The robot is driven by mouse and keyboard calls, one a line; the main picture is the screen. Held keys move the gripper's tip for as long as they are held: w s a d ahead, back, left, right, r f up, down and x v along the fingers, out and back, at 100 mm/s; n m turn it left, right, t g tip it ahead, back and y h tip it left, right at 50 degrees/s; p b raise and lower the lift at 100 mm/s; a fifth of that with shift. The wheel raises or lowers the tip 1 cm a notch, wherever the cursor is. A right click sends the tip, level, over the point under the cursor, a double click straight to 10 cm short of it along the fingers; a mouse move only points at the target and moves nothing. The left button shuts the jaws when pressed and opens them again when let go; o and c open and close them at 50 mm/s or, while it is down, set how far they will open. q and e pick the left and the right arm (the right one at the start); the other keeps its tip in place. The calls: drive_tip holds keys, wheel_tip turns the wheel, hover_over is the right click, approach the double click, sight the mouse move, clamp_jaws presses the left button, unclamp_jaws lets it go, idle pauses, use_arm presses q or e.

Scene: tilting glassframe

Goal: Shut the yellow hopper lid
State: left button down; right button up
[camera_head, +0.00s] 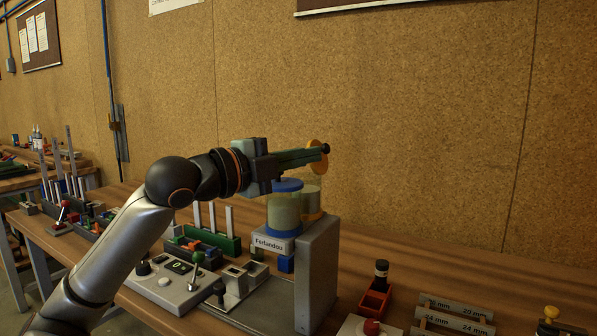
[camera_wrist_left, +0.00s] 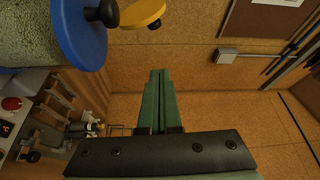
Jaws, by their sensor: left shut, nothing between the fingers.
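The yellow hopper lid (camera_head: 316,163) stands tilted up, nearly upright, above the rear clear hopper (camera_head: 311,196); a black knob shows on it. In the left wrist view the yellow lid (camera_wrist_left: 138,14) is at the top. The blue lid (camera_head: 287,185) lies on the front hopper (camera_head: 284,212), and it also shows in the left wrist view (camera_wrist_left: 78,32). My left gripper (camera_head: 318,154) is shut and empty, its green fingers level above the blue lid and overlapping the yellow lid in the head view. Its fingertips (camera_wrist_left: 160,72) show nothing between them. My right gripper is out of view.
The hoppers sit on a grey stand labelled Ferlandou (camera_head: 317,275). A control box with a green-knobbed lever (camera_head: 180,285) stands in front left. Green racks (camera_head: 215,238) are behind it. A red holder with a dark bottle (camera_head: 374,298) is at right. The cork wall stands behind.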

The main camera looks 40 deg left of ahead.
use_arm(q)
drive_tip(key=d+r+n+g+y+p, duration=0.2)
drive_tip(key=d+n+y+p, duration=0.65)
drive_tip(key=p, duration=0.65)
drive_tip(key=w+a+f+y, duration=0.1)
drive_tip(key=w+a+f, duration=0.1)
drive_tip(key=w+a, duration=0.6)
drive_tip(key=shift+a+y+p, duration=0.35)
drive_tip(key=shift+a, duration=0.3)
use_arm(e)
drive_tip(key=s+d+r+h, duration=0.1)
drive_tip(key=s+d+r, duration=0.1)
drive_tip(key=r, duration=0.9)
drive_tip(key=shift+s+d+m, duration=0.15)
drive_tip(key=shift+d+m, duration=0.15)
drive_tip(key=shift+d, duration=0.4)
use_arm(q)
drive_tip(key=shift+a+n, duration=0.15)
drive_tip(key=shift+n, duration=0.1)
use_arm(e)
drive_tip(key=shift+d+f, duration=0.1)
